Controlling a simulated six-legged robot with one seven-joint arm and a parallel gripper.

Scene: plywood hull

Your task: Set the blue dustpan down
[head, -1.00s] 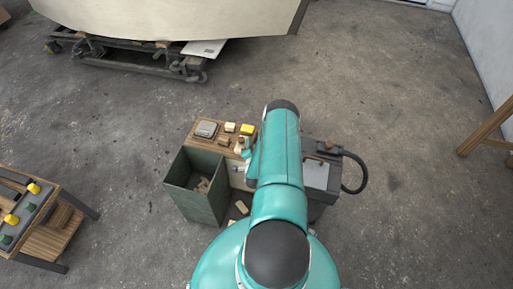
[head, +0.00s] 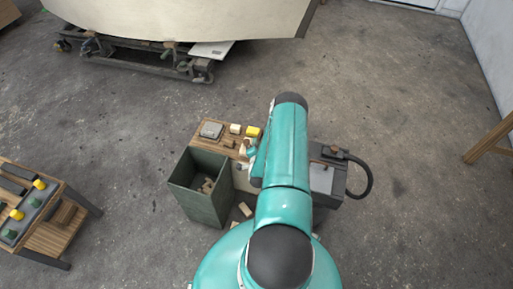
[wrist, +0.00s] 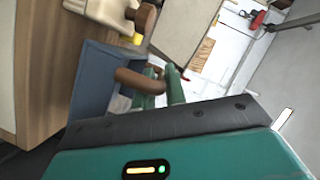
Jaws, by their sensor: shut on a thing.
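The blue dustpan (wrist: 92,82) is in the wrist view, left of centre, tilted, with its flat blue side toward me. Its brown rounded handle (wrist: 140,80) crosses between my gripper's green fingers. My gripper (wrist: 162,86) is shut on the dustpan at this handle. The dustpan appears close beside a wooden cabinet side; whether it touches anything is unclear. In the head view my own arm hides the gripper and the dustpan.
A wooden-topped bench (head: 216,146) carries a grey square item (head: 211,130), small blocks and a yellow block (head: 253,132). A green bin (head: 203,190) holding wood offcuts stands before it. A dark machine with a hose (head: 330,178) stands right. Open floor lies beyond.

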